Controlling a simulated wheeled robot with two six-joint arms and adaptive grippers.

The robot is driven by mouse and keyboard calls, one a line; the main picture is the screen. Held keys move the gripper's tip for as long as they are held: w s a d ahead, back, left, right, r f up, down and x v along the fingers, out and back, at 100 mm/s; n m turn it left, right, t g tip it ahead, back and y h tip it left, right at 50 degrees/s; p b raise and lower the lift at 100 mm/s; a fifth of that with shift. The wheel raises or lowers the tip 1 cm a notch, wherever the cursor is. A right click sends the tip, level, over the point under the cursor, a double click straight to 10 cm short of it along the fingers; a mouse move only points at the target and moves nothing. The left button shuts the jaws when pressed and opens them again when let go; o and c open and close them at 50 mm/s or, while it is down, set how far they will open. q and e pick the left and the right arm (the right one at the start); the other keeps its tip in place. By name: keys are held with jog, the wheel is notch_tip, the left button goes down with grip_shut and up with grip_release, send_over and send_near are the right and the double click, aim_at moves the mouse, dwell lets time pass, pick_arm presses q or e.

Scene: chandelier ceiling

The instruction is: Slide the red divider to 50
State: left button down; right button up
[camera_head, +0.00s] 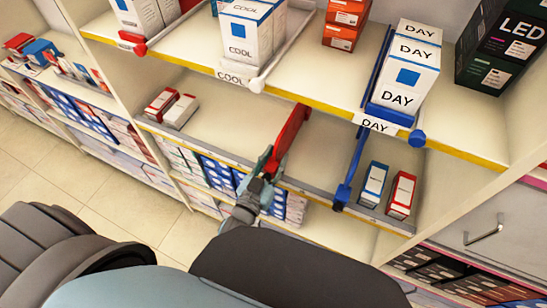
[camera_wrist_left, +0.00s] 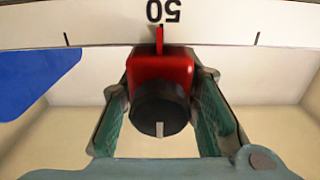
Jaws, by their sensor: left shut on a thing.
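The red divider (camera_head: 291,136) stands on the middle shelf in the head view, running from the back to the front edge. My left gripper (camera_head: 266,170) is at its front end. In the left wrist view, the teal fingers of my left gripper (camera_wrist_left: 163,110) are shut on the divider's red front block (camera_wrist_left: 160,66), with its black knob between them. The block's thin red pointer (camera_wrist_left: 159,40) is at the tick under the upside-down "50" on the white scale (camera_wrist_left: 100,32). My right gripper is not in view.
A blue divider (camera_head: 350,172) stands right of the red one, with small blue and red boxes (camera_head: 373,184) (camera_head: 401,194) beside it. Two red-and-white boxes (camera_head: 172,108) stand to the left. The upper shelf (camera_head: 330,68) overhangs. Shelf space on both sides of the red divider is clear.

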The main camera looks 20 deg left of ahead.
pick_arm(q)
jog(key=shift+f, duration=0.1)
jog(key=c, duration=1.2)
grip_release()
jog(key=shift+a, duration=0.1)
jog(key=s, duration=1.2)
jog(key=shift+a, duration=0.4)
